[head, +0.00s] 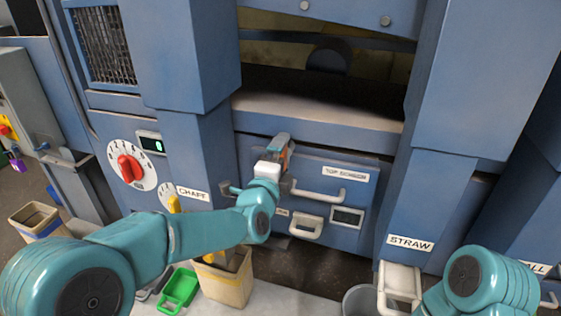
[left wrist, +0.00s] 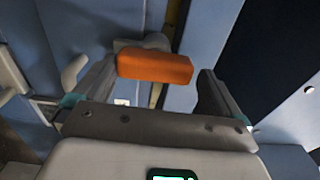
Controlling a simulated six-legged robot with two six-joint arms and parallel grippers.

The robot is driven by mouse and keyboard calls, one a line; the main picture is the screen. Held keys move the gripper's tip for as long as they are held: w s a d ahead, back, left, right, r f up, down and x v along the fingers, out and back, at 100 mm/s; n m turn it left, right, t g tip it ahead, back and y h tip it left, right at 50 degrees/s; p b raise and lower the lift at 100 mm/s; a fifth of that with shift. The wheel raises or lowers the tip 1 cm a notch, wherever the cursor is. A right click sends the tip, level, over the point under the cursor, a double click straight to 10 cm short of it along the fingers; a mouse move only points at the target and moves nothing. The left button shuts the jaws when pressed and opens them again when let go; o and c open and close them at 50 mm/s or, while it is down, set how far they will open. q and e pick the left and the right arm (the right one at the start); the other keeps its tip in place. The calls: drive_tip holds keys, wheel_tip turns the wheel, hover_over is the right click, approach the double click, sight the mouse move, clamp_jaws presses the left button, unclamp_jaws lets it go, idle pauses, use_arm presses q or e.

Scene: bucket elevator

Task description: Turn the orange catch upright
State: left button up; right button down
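The orange catch (left wrist: 155,67) is a short block that lies across the left wrist view, between the two fingers of my left gripper (left wrist: 158,72). In the head view my left gripper (head: 279,148) is at the upper left of the blue drawer front marked TOP SCREEN (head: 330,192). A sliver of the orange catch (head: 288,157) shows there; the gripper hides the rest. My right arm enters at the lower right; its gripper is out of view.
A pale bar handle (head: 319,196) and a small display (head: 347,216) are on the drawer front. A red dial (head: 131,168) is at the left. A white spout (head: 399,285) hangs under the STRAW label.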

use_arm(q)
drive_tip(key=b+v, duration=0.2)
drive_tip(key=v, duration=1.3)
drive_tip(key=shift+s+a+f+b, duration=0.15)
drive_tip(key=shift+s+a+b, duration=0.05)
drive_tip(key=shift+s+b, duration=0.15)
